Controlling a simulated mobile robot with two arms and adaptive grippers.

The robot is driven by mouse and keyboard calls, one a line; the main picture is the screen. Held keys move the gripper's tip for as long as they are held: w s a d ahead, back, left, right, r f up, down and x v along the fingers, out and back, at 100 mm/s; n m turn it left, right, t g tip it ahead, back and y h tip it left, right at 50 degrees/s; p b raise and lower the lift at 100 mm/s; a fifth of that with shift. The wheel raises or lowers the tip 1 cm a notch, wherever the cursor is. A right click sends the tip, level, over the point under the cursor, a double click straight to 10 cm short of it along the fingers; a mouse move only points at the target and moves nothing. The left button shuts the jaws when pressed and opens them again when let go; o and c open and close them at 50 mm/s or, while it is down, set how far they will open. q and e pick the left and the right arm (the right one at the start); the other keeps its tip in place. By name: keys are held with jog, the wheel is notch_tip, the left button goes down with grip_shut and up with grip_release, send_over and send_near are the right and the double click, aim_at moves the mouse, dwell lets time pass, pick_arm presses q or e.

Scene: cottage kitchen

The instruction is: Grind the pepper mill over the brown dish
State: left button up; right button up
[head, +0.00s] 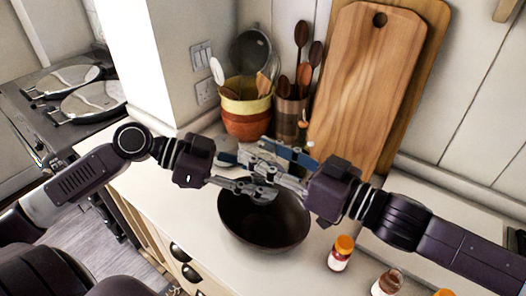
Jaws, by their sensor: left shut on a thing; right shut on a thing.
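The brown dish (264,232) is a dark, round, deep bowl on the pale counter, in the middle of the head view. My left gripper (258,184) reaches in from the left and is over the far part of the dish. My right gripper (274,154) comes from the right, just above the left one, and their fingers overlap in the picture. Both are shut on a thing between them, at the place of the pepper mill. The fingers hide nearly all of it, so its shape and tilt cannot be told.
A striped pot (246,117) and a brown utensil holder (289,120) stand behind the grippers. Wooden cutting boards (366,85) lean on the wall. An orange-capped jar (340,254) and another small jar (387,283) stand right of the dish. The counter left of the dish is clear.

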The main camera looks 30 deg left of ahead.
jog(key=m+t, duration=0.2)
jog(key=shift+s+a+t, duration=0.15)
jog(key=shift+s+t, duration=0.2)
jog(key=shift+t, duration=0.05)
jog(key=m+t+h, duration=0.2)
jog(key=m+t, duration=0.1)
jog(key=t, duration=0.1)
jog(key=shift+w+m+t+h, duration=0.2)
jog(key=shift+m+t+h, duration=1.1)
jog(key=shift+t+h, duration=0.3)
jog(key=shift+t, duration=0.3)
jog(key=shift+w+d+m+h, duration=0.15)
jog(key=shift+d+m+h, duration=0.2)
jog(key=shift+m+h, duration=0.05)
jog(key=o, duration=1.2)
jog(key=shift+a, duration=0.1)
jog(key=shift+n+y, duration=0.3)
